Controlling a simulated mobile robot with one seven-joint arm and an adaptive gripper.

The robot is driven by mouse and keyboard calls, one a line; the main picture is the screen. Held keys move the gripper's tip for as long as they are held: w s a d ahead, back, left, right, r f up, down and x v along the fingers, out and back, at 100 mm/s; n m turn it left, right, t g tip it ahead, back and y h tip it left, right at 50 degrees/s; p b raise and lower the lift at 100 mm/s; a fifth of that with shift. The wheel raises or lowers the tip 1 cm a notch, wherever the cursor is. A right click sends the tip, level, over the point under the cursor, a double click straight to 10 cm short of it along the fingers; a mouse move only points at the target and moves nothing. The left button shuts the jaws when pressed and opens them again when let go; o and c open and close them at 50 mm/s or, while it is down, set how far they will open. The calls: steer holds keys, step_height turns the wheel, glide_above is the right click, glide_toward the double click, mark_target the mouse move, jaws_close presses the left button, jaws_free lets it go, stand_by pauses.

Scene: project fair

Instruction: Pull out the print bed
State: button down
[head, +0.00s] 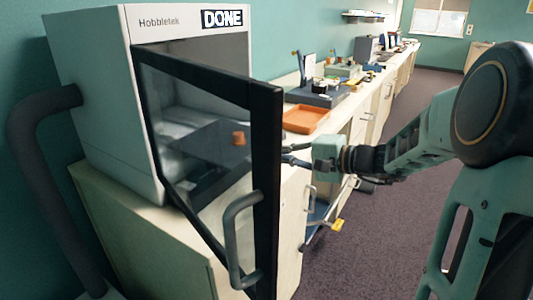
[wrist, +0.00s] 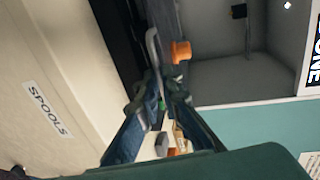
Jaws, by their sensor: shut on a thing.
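The print bed (head: 205,142) is a dark flat plate inside the white printer, seen through the open door's glass. An orange printed piece (head: 238,138) stands on it; the piece also shows in the wrist view (wrist: 181,52). A grey loop handle (wrist: 153,48) is at the bed's front edge. My gripper (head: 287,155) reaches in from the right, past the door's edge, its fingertips partly hidden behind the door frame. In the wrist view my gripper (wrist: 160,92) is shut on the bed's handle, close in front of the orange piece.
The printer (head: 100,110) has a "DONE" display (head: 222,18). Its black-framed door (head: 265,150), with a grey handle (head: 236,240), stands open near my gripper. An orange tray (head: 306,119) lies on the counter behind. A "SPOOLS" label (wrist: 47,108) is on the cabinet. Carpet at right is clear.

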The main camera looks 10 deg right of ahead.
stand_by(0.3)
steer(key=c, duration=2.4)
jaws_free()
steer(key=shift+d, duration=0.1)
steer(key=v, duration=1.2)
